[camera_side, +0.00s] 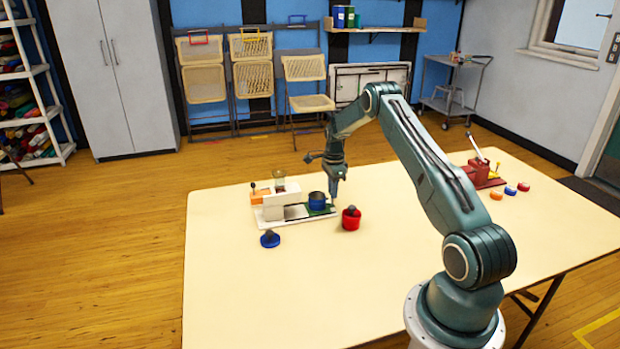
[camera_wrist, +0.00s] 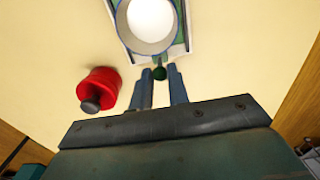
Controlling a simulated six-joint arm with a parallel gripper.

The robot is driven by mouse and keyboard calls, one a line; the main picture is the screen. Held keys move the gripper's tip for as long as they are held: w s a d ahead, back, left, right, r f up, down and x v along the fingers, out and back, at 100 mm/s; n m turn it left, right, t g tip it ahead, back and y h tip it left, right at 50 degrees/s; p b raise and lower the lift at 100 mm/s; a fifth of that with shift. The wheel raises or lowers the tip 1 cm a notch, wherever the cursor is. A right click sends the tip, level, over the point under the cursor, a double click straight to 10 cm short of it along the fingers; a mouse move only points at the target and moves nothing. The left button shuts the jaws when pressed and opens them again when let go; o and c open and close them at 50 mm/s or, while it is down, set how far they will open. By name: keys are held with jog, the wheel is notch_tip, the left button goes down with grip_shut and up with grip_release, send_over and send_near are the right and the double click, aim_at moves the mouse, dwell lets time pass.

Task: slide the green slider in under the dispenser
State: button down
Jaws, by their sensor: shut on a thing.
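The green slider (camera_side: 323,213) lies at the right end of the white dispenser's base, with a blue cup (camera_side: 317,201) standing on it. In the wrist view the cup (camera_wrist: 148,22) shows from above with a round white inside, and the slider's dark green knob (camera_wrist: 159,73) sits between my fingertips. My gripper (camera_wrist: 160,76) is shut on this knob. The dispenser (camera_side: 280,202) stands to the left of the cup, with a clear hopper on top and an orange part at its left. In the side view my gripper (camera_side: 335,199) is at the slider's right end.
A red pot (camera_side: 351,218) with a dark knob stands close to my gripper; it also shows in the wrist view (camera_wrist: 98,90). A blue lid-like piece (camera_side: 270,239) lies in front of the dispenser. A red press (camera_side: 482,171) and several coloured discs are at the far right.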

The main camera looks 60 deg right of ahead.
send_over(307, 208)
jog(key=shift+w+d, duration=0.1)
jog(key=shift+d, duration=0.1)
dwell(1.3)
jog(key=c, duration=1.4)
grip_release()
jog(key=shift+c, duration=0.2)
notch_tip(307, 208, up, 8)
jog(key=shift+f, duration=0.25)
jog(key=shift+r, duration=0.1)
